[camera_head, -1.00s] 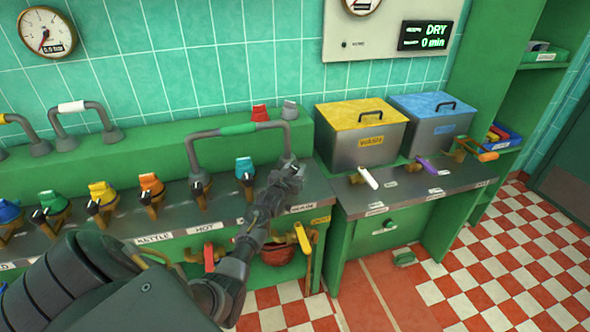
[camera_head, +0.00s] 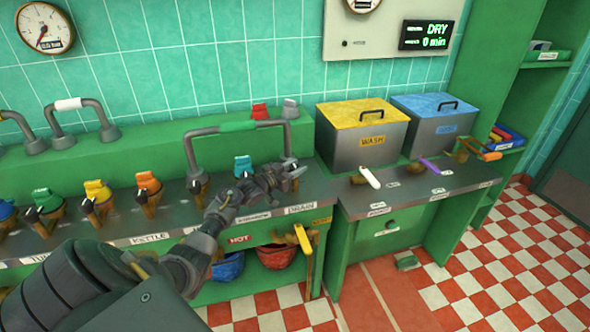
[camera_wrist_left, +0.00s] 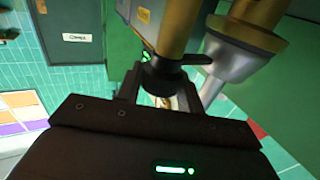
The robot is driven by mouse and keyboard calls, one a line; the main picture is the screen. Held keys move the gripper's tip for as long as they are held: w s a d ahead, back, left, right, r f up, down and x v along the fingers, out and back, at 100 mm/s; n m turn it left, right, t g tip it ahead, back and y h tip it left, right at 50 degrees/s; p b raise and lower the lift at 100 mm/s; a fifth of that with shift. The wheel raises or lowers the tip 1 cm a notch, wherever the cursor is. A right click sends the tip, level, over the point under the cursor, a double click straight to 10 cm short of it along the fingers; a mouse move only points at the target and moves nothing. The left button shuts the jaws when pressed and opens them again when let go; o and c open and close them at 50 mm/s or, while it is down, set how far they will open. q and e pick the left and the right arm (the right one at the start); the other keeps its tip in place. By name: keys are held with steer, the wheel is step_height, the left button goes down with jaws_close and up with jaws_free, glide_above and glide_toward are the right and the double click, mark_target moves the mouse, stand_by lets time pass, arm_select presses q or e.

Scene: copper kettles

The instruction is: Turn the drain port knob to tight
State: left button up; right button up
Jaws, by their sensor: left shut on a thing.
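My left gripper (camera_head: 287,177) is at the right end of the counter, just above the DRAIN label (camera_head: 300,208). It lies over the place where the drain port stands and hides its knob in the head view. In the left wrist view, a black knob (camera_wrist_left: 163,78) with a flat lever pointing right sits between the fingers, below a brass body (camera_wrist_left: 178,30). The gripper (camera_wrist_left: 160,92) is shut on this knob. The knob's setting cannot be read. My right gripper is not in view.
A grey pipe with a green grip (camera_head: 238,126) arches just behind the gripper. A teal-capped port (camera_head: 242,165) stands close left, with orange (camera_head: 148,182) and yellow ones beyond. A WASH box (camera_head: 362,150) stands right. A yellow handle (camera_head: 304,255) hangs below.

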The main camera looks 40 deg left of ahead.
arm_select(q)
steer(key=shift+f, duration=0.1)
steer(key=o, duration=1)
steer(key=shift+r, duration=0.3)
step_height(320, 180, up, 2)
steer(key=shift+r, duration=0.15)
steer(key=s+d+r, duration=0.2)
steer(key=s+r, duration=0.1)
steer(key=s+d+r, duration=0.3)
steer(key=s, duration=0.1)
steer(key=s+d+r, duration=0.3)
steer(key=s+r, duration=0.1)
steer(key=shift+s+d+r+b, duration=0.1)
steer(key=shift+d+b, duration=0.1)
steer(key=shift+b, duration=0.15)
